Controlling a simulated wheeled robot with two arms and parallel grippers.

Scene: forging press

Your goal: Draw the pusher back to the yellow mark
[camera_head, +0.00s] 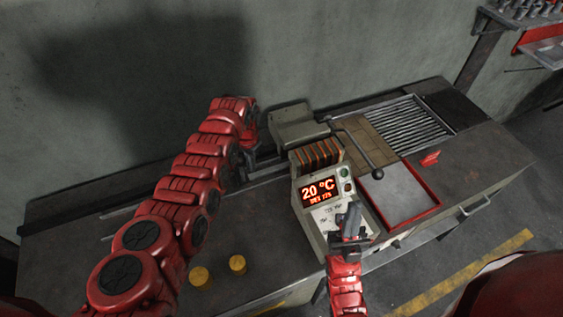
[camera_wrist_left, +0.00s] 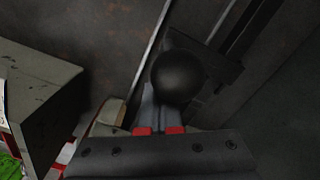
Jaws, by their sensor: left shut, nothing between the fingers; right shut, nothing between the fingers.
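In the left wrist view a black ball knob (camera_wrist_left: 178,77), which looks like the pusher's handle, stands just beyond my left gripper (camera_wrist_left: 158,105). The shut fingers are partly behind the knob in the picture; I cannot tell if they touch it. In the head view my left gripper (camera_head: 258,158) is at the rails (camera_head: 125,208) left of the press box, with its tips largely hidden by my arm. The pusher is not clear there, and I cannot make out a yellow mark on the rails. My right gripper (camera_head: 351,222) is shut and empty in front of the display box.
The display box (camera_head: 320,205) reads 20 °C. Behind it are orange-edged slats (camera_head: 317,155) and a ball-ended lever (camera_head: 378,172). A red-rimmed tray (camera_head: 410,214) lies right. Two yellow cylinders (camera_head: 237,264) stand at the table's front. The left tabletop (camera_head: 75,222) is mostly clear.

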